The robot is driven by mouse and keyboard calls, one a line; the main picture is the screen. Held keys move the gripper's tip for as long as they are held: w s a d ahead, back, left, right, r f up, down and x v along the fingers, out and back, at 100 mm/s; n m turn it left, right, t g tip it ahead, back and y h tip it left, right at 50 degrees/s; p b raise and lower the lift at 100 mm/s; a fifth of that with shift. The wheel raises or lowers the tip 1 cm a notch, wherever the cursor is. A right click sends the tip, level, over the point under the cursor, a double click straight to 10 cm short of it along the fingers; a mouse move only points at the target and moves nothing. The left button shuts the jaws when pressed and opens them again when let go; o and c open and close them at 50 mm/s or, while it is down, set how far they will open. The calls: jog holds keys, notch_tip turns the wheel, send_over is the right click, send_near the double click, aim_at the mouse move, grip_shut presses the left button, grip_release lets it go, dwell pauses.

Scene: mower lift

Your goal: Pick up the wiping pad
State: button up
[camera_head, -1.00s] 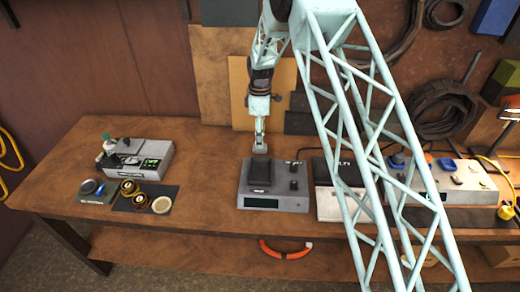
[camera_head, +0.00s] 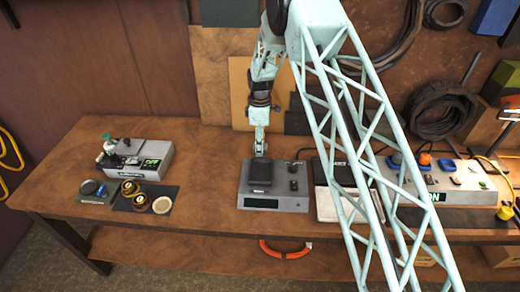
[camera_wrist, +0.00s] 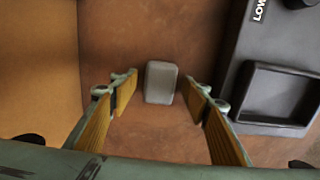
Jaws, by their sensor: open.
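A small grey block with rounded edges, apparently the wiping pad (camera_wrist: 160,82), lies on the brown wooden bench in the wrist view. My gripper (camera_wrist: 160,90) is open, with one finger to the left of the pad and one to the right. Bare bench shows between the pad and each finger, so it is not gripped. In the head view my gripper (camera_head: 260,150) points down at the back edge of the grey device. I cannot make out the pad in the head view.
The grey device (camera_head: 272,203) with a dark tray stands close to my gripper; its tray (camera_wrist: 275,95) shows right of the fingers. A tan panel (camera_wrist: 38,65) is at left in the wrist view.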

jog(key=shift+f, duration=0.35)
jog(key=shift+c, duration=0.7)
jog(key=c, duration=0.8)
